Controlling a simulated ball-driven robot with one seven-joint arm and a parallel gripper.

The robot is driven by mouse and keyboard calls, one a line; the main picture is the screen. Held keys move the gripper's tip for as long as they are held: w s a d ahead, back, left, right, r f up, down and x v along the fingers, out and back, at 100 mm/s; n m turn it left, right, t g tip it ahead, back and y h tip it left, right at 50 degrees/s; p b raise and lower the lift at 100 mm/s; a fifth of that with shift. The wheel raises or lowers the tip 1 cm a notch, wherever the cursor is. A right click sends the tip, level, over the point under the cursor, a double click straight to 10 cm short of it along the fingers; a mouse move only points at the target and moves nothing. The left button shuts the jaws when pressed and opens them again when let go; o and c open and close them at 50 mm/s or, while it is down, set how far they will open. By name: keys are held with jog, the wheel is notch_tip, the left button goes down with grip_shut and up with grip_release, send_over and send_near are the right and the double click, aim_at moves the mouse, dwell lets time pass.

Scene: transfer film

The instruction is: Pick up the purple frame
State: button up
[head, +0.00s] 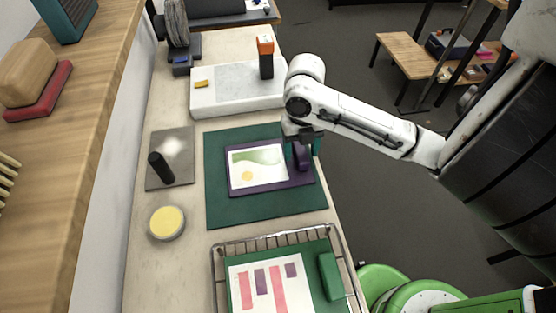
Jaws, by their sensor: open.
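The purple frame (238,190) lies flat on a dark green mat (225,212) on the counter, around a white sheet with a green shape and a yellow disc. A raised purple handle (302,157) stands on its right side. My gripper (303,155) points down at that handle, with teal fingers showing on either side of it. The fingers are open. Whether they touch the handle cannot be told from this view.
A wire rack (216,266) at the front holds a green frame with a print. A grey plate (182,178) with a black knob and a yellow-topped round tin (167,222) lie left. A white box (210,104) with an orange-topped black post stands behind.

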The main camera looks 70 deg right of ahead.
jog(key=shift+f, duration=0.45)
dwell(0.3)
jog(key=c, duration=1.1)
